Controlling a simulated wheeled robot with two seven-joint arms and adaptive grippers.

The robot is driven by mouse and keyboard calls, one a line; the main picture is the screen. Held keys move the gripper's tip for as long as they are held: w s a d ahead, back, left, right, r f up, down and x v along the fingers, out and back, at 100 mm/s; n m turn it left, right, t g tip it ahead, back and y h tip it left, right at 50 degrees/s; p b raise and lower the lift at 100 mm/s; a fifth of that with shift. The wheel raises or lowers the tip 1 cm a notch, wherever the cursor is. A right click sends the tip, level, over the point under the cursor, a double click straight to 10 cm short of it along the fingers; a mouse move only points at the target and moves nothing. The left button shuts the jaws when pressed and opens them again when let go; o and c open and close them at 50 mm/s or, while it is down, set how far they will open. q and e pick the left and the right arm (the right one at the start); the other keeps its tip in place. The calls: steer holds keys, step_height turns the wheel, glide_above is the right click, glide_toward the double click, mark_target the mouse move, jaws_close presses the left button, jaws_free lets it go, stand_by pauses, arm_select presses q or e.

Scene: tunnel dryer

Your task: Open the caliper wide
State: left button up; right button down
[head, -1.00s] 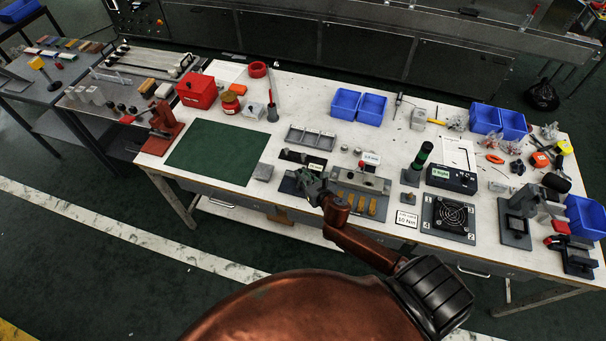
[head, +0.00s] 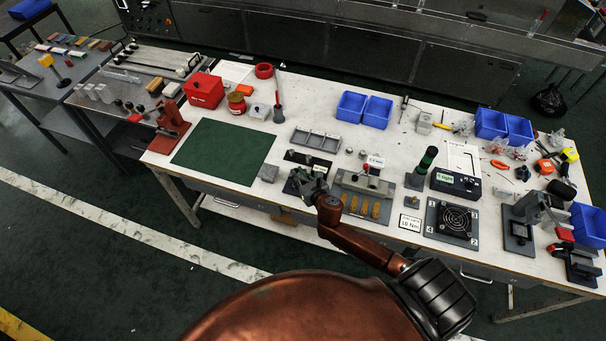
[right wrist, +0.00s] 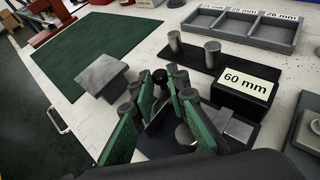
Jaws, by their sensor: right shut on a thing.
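My right gripper (head: 305,180) is over the dark plate near the table's front edge. In the right wrist view its green-padded fingers (right wrist: 160,100) are closed around a small dark part, with a black round knob (right wrist: 160,77) showing between the tips. This part appears to belong to the caliper; the fingers hide much of it. A bare silver metal piece (right wrist: 236,131) lies just right of the fingers on the dark plate. The black block with the "60 mm" label (right wrist: 247,83) stands behind it. My left gripper is not in view.
A grey square block (right wrist: 102,75) sits close left of the fingers, beside the green mat (head: 222,151). Two metal cylinders (right wrist: 212,54) stand on a dark strip behind. A grey compartment tray (head: 315,140) is farther back. A fixture with a red knob (head: 365,168) stands right.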

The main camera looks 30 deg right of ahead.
steer(key=c, duration=1.9)
jaws_free()
steer(key=shift+s, duration=0.15)
steer(key=v, duration=1.1)
steer(key=shift+s+r, duration=0.2)
steer(key=shift+s, duration=0.15)
